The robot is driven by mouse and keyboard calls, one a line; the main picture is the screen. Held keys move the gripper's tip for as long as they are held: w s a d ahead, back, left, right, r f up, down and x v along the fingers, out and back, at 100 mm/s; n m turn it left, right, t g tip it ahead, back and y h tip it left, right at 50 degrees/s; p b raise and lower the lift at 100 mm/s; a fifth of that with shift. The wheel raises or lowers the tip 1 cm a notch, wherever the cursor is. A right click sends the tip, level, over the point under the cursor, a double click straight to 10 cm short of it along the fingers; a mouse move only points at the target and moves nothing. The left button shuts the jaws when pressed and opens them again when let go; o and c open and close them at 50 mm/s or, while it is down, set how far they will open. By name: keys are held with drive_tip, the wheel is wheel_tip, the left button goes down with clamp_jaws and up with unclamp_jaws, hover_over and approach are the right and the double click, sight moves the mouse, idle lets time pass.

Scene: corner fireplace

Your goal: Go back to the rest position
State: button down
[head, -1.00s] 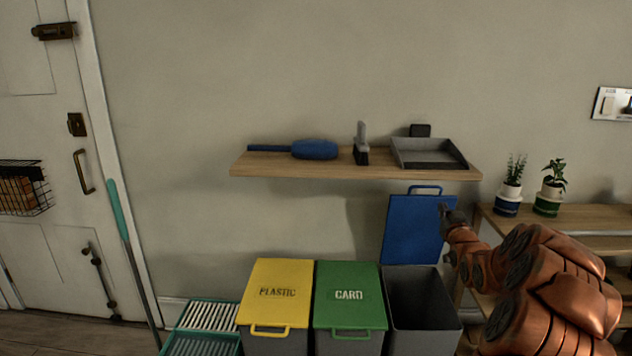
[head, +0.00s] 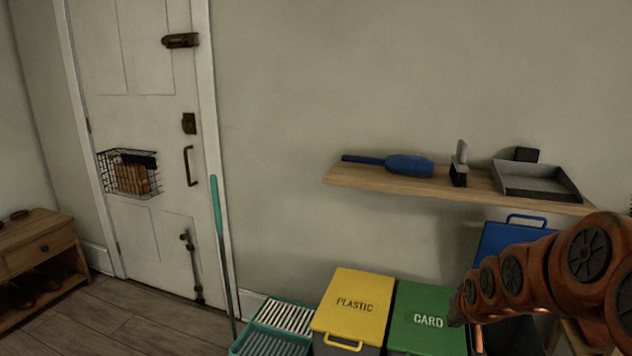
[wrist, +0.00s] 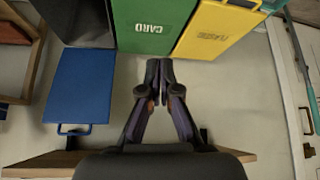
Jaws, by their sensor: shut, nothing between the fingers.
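My gripper (wrist: 160,68) shows in the wrist view with its two dark fingers together and nothing between them. It is in front of the green CARD bin lid (wrist: 152,25), apart from the blue lid (wrist: 78,88). In the head view my copper arm reaches in from the right, its end over the right edge of the green lid (head: 425,315). The arm hides part of the raised blue lid (head: 512,238) and most of the bin under it.
The yellow PLASTIC bin (head: 352,305) is shut, left of the green one. A wooden shelf (head: 340,176) above holds a blue duster (head: 408,165) and a grey tray (head: 538,182). A teal-handled pole (head: 216,205) leans by the white door (head: 150,75). Floor (head: 150,325) is clear at lower left.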

drive_tip(key=s+a+g, duration=0.3)
drive_tip(key=s+a, duration=0.1)
drive_tip(key=s, duration=0.8)
drive_tip(key=s+a+n+g, duration=0.1)
drive_tip(key=s+a+g, duration=0.3)
drive_tip(key=s, duration=0.8)
drive_tip(key=s+a+g, duration=0.3)
drive_tip(key=s+a, duration=0.1)
drive_tip(key=s, duration=0.8)
wheel_tip(320, 180, up, 16)
drive_tip(key=w+t+p, duration=0.1)
drive_tip(key=p, duration=1.4)
drive_tip(key=shift+r+y+p, duration=0.25)
drive_tip(key=shift+y+p, duration=0.15)
drive_tip(key=shift+a, duration=0.1)
